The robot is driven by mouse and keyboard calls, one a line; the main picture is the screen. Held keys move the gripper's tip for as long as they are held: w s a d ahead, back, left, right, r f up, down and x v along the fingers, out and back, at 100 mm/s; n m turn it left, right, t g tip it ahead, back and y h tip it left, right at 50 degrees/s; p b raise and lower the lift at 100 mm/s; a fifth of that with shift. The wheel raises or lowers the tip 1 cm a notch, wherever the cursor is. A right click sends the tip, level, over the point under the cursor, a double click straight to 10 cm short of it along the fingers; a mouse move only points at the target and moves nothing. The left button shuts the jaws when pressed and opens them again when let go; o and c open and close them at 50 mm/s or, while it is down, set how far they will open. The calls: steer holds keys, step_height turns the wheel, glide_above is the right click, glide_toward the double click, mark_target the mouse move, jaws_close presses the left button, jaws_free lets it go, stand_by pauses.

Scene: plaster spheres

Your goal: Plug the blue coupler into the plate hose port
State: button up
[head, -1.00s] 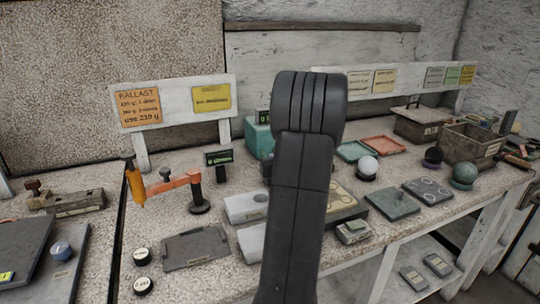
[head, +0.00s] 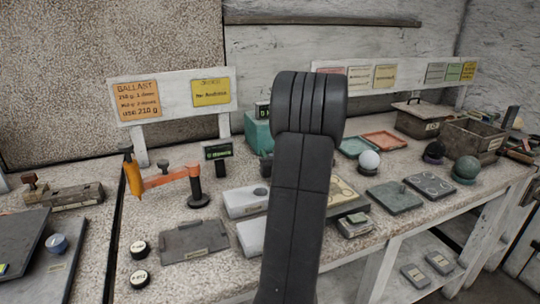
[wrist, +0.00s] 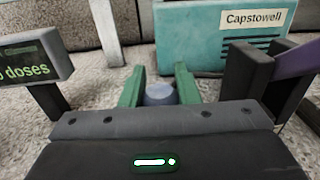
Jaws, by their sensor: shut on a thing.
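In the wrist view, my gripper (wrist: 160,92) has two green fingers shut on a blue-grey rounded piece, which looks like the blue coupler (wrist: 160,94). Its lower part is hidden by my gripper body. In the head view my own arm covers the gripper and the held piece. I cannot make out which opening is the plate hose port.
A teal box (wrist: 205,45) labelled Capstowell stands just beyond the fingers. A display reading doses (wrist: 30,62) is close at left, and a dark upright with a purple part (wrist: 262,80) at right. An orange arm on a post (head: 165,180) and a grey slab (head: 195,240) occupy the bench's left.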

steer(key=shift+f+b, duration=0.3)
steer(key=shift+f, duration=0.05)
steer(key=o, duration=1.1)
steer(key=shift+r, duration=0.15)
steer(key=shift+r+p, duration=1.15)
steer(key=shift+r, duration=0.75)
